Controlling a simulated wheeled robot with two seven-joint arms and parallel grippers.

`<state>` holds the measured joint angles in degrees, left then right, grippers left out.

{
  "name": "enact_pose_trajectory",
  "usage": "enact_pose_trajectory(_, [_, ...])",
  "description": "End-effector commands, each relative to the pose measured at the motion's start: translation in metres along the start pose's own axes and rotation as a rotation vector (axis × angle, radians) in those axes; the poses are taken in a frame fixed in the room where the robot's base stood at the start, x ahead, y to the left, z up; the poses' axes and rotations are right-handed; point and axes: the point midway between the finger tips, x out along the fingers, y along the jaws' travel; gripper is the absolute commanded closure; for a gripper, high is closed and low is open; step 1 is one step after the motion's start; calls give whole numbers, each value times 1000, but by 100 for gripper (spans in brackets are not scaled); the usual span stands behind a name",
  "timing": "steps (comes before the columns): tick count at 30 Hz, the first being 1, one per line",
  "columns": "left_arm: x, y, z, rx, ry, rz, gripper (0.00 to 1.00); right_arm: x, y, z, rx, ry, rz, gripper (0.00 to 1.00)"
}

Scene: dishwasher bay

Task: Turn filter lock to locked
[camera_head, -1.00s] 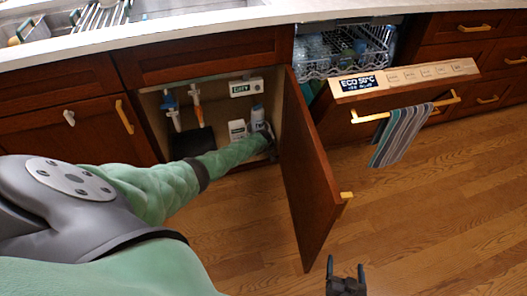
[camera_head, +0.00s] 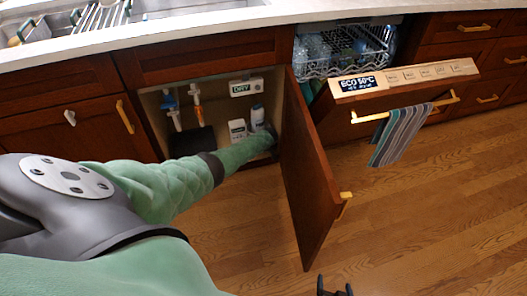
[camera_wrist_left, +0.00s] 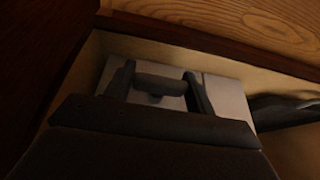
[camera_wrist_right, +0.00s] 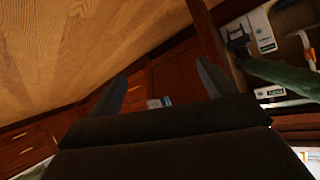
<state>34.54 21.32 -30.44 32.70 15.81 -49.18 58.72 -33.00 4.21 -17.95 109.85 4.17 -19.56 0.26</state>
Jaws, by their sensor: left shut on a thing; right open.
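The filter lock shows in the left wrist view as a dark grey bar handle (camera_wrist_left: 160,83) on a pale housing (camera_wrist_left: 230,98) inside the open under-sink cabinet. My left gripper (camera_wrist_left: 160,90) has a finger on each side of the handle and is shut on it. In the head view my left gripper (camera_head: 270,131) is deep in the cabinet's right side, next to a white cylinder (camera_head: 257,116), and the lock is hidden there. I cannot read the lock's position. My right gripper (camera_wrist_right: 161,88) is open and empty; its fingertips (camera_head: 335,287) just show at the head view's bottom edge.
The open cabinet door (camera_head: 304,170) stands right of my left arm. A DRY sign (camera_head: 246,87), a white box (camera_head: 237,130) and valves with blue and orange parts are in the cabinet. The open dishwasher door (camera_head: 405,82) with a striped towel (camera_head: 400,135) is further right.

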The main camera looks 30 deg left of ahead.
Motion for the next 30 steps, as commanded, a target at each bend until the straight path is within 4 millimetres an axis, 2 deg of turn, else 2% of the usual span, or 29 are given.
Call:
enact_pose_trajectory(6, [1,-2,0,1,-1,-3,68,0,0,0,0,0,0,18])
enact_pose_trajectory(7, [1,-2,0,1,-1,-3,44,0,0,0,0,0,0,18])
enact_pose_trajectory(10, [1,-2,0,1,0,-3,24,0,0,-1,-1,2,0,18])
enact_pose_trajectory(20, [0,0,0,0,0,-1,24,1,2,-5,-5,4,0,18])
enact_pose_trajectory(25, [-5,0,0,1,0,0,24,-1,2,11,2,-43,1,18])
enact_pose_trajectory(30, [-13,-1,0,1,-1,-1,24,-6,2,43,15,-138,4,18])
